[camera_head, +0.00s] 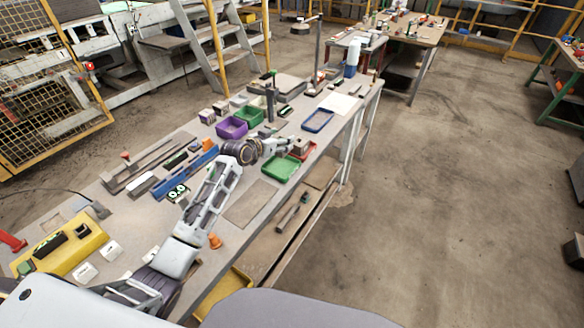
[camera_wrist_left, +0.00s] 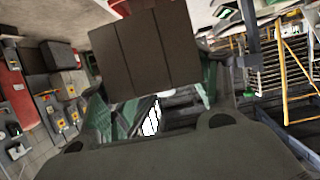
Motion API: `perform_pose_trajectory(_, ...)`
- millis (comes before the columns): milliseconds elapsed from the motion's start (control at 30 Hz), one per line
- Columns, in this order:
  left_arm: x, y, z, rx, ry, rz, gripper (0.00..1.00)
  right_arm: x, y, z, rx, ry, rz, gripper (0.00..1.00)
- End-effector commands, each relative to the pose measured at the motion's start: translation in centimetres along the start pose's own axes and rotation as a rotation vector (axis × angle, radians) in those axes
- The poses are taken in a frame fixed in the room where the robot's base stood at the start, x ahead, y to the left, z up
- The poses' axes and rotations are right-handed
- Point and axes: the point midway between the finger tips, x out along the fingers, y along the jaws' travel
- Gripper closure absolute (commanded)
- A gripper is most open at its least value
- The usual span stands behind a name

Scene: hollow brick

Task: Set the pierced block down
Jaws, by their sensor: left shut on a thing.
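My left gripper (camera_head: 296,146) reaches over the workbench (camera_head: 250,203), near the red tray (camera_head: 309,151) and the green tray (camera_head: 279,169). In the left wrist view, the left gripper (camera_wrist_left: 155,105) is shut on the pierced block (camera_wrist_left: 145,48). The block is dark grey-brown, with two thin lines across the face toward the camera. No hole shows on that face. In the head view the block is too small and too hidden by the gripper to make out clearly. Whether it touches anything below cannot be told. My right gripper is not in view.
A purple bin (camera_head: 232,128), another green bin (camera_head: 249,116) and a blue-rimmed tray (camera_head: 318,121) stand beyond my arm. A blue tool (camera_head: 186,172) lies left of it. A flat grey plate (camera_head: 250,203) lies on a clear stretch near the bench's front edge.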

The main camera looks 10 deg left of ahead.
Motion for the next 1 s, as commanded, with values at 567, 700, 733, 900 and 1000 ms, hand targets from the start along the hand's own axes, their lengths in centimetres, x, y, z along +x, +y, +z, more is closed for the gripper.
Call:
perform_pose_trajectory(567, 0.0, 0.0, -0.6, -0.004, 0.003, -0.015, 0.71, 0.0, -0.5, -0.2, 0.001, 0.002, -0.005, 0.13)
perform_pose_trajectory(700, 0.2, 0.0, -0.1, -0.006, 0.002, -0.015, 0.71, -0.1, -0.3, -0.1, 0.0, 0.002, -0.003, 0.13)
perform_pose_trajectory(733, 0.3, 0.0, 0.1, -0.007, 0.002, -0.015, 0.71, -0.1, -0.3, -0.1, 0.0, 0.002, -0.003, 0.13)
perform_pose_trajectory(900, 1.0, 0.0, 2.1, -0.007, 0.0, -0.015, 0.71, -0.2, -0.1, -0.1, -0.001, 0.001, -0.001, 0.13)
perform_pose_trajectory(1000, 1.6, -0.1, 3.4, -0.006, 0.0, -0.015, 0.71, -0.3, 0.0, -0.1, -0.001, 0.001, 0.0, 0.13)
